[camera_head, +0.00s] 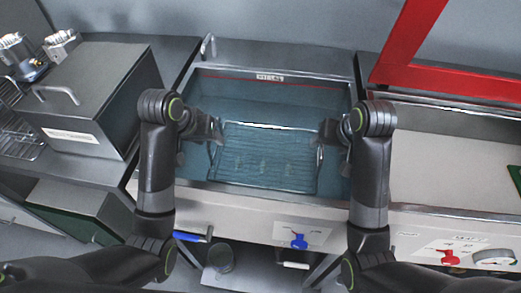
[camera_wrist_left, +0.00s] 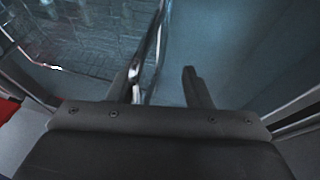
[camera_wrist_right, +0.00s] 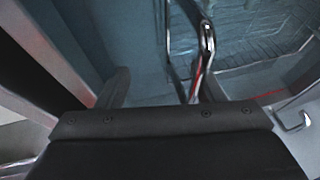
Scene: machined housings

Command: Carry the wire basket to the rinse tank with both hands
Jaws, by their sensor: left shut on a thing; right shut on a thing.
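The wire basket (camera_head: 265,160) is inside the rinse tank (camera_head: 345,88), within its walls and over or in the bluish water; I cannot tell whether it rests on the bottom. It looks roughly level. My left gripper (camera_head: 214,130) is shut on the basket's left handle, and the handle (camera_wrist_left: 152,55) rises between its fingers in the left wrist view. My right gripper (camera_head: 327,132) is shut on the right handle, which shows in the right wrist view (camera_wrist_right: 204,45). My forearms hide parts of the tank's side walls.
A grey lidded box (camera_head: 95,85) stands left of the tank, beside a wire rack (camera_head: 18,140) and metal parts (camera_head: 62,45). A red frame (camera_head: 400,50) rises at the back right over a pale-floored basin (camera_head: 450,170).

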